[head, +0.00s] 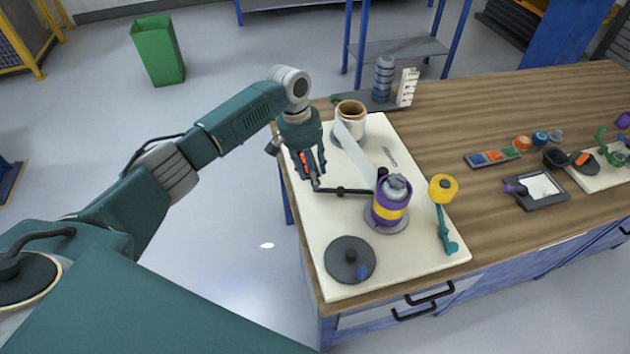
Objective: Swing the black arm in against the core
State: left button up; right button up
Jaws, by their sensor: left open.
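The black arm (355,192) lies roughly level over the cream board. Its left end turns up at my left gripper, and its right end reaches the purple and yellow core (389,211). Whether that end touches the core I cannot tell. The core stands upright on a grey round base with a grey knob on top. My left gripper (311,181) is open and points down at the arm's upturned left end. Its fingers overlap that end in the picture, so contact is unclear. My right gripper is out of view.
A cardboard-cored roll (350,111) with a pale film strip (354,149) stands behind. A dark disc (350,260) lies at the board's front left. A teal crank with a yellow knob (443,188) is right of the core. Small trays lie farther right.

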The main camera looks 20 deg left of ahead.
pick_arm(q)
notch_tip(320, 180, up, 8)
jog(key=a, duration=0.1)
jog(key=shift+a+f, duration=0.25)
jog(key=shift+s+f, duration=0.1)
jog(key=shift+s, duration=0.05)
